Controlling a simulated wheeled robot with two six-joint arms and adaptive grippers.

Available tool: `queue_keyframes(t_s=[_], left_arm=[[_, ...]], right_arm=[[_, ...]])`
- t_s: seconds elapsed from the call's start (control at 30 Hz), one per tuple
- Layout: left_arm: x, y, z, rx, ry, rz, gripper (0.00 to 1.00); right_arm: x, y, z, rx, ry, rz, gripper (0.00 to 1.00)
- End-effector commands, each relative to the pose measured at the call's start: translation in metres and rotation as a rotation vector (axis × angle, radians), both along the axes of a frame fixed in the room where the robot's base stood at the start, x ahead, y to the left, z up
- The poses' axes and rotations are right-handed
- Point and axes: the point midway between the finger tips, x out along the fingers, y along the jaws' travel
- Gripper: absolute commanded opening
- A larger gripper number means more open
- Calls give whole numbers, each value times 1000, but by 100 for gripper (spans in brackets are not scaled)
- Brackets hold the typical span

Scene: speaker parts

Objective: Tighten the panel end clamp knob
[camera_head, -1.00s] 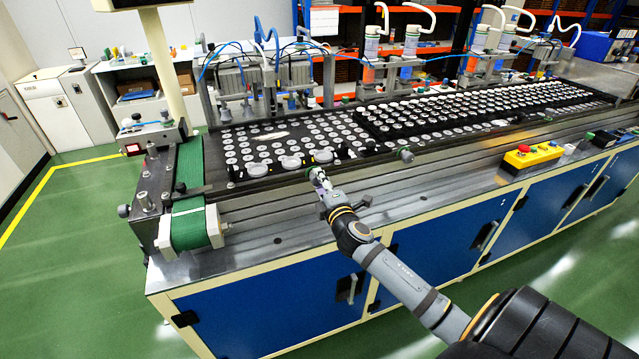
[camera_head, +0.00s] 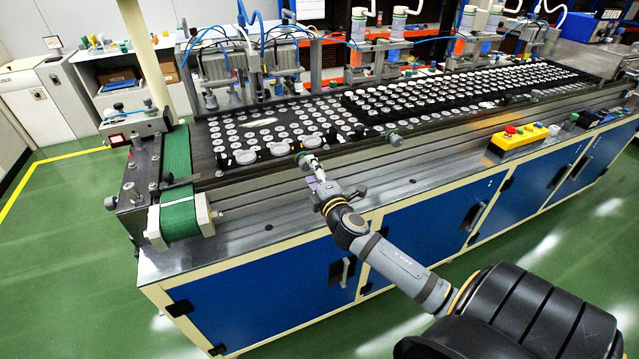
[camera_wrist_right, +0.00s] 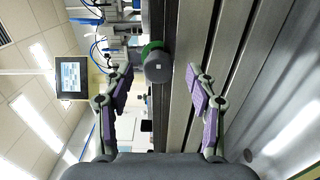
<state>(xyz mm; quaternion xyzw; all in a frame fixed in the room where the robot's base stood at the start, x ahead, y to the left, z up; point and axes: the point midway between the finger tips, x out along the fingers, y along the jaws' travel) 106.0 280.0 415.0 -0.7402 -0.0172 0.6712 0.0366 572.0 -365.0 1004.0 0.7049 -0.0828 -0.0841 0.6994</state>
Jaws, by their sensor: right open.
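The panel end clamp knob (camera_wrist_right: 158,65) is a dark grey round knob with a green ring behind it, on the bench's front rail. In the right wrist view it lies ahead of my open right gripper (camera_wrist_right: 159,88), roughly in line with the gap between the purple-padded fingers. The fingers are apart and nothing is held between them. In the head view my right gripper (camera_head: 313,167) is small and reaches the rail's front edge; the knob there is largely covered by it. My left gripper is not in view.
Another knob (camera_head: 394,138) stands on the rail to the right. A green belt (camera_head: 178,153) lies at the left end. Trays of round parts (camera_head: 460,85) lie behind the rail. A yellow button box (camera_head: 522,138) sits at right.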

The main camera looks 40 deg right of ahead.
Motion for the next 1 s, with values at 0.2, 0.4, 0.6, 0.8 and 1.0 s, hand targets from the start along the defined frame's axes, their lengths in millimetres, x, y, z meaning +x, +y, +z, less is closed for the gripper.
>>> queue_keyframes(t_s=[0.2,0.4,0.6,0.8,1.0], left_arm=[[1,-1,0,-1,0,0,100],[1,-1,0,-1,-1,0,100],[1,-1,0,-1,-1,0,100],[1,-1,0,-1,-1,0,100],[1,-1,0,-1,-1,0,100]], right_arm=[[-54,14,-2,-4,6,5,58],[-86,21,-1,-2,5,2,58],[-95,23,-1,1,2,1,58],[-95,23,0,1,1,0,58],[-95,23,0,1,1,0,58]])
